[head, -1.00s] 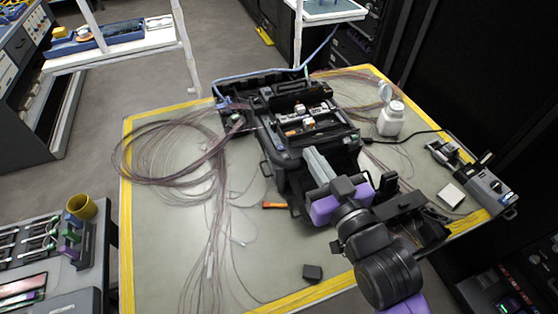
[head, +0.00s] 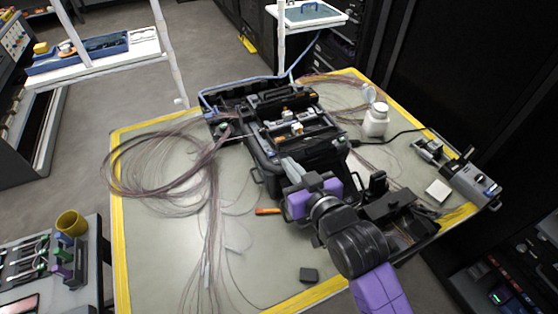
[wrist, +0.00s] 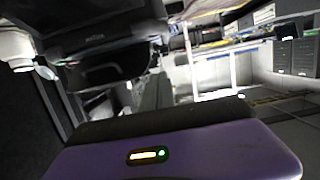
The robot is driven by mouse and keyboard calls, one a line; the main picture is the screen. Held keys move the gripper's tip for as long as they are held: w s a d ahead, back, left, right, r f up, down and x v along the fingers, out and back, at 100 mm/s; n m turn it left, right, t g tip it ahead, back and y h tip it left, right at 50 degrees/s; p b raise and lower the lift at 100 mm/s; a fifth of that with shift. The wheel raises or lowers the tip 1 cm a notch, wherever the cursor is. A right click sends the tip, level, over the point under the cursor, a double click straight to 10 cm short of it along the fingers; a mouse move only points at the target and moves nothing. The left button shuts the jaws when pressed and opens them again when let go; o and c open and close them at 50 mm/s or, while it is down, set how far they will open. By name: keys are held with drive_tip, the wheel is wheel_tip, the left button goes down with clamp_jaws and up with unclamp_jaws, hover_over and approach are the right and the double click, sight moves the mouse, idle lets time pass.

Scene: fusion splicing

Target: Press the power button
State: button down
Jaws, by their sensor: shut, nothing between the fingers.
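The black fusion splicer (head: 300,150) stands in its open case at the middle of the table. I cannot make out its power button in either view. My gripper (head: 288,166) is shut and empty, with its fingertips close to the front of the splicer. The head view does not show whether they touch it. In the wrist view, my purple gripper body fills the bottom, and a dark housing with small pale lettering (wrist: 95,38), likely the splicer, hangs at the upper left.
A white bottle (head: 376,120) stands right of the splicer. A grey device (head: 470,184) and a white block (head: 438,190) lie at the right. Coiled fibres (head: 150,165) cover the left.

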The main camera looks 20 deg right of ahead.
drive_tip(key=p, duration=0.1)
hover_over(279, 179)
drive_tip(key=f, duration=0.1)
wheel_tip(279, 179, down, 3)
drive_tip(key=shift+w+f, duration=0.1)
drive_tip(key=shift+f, duration=0.7)
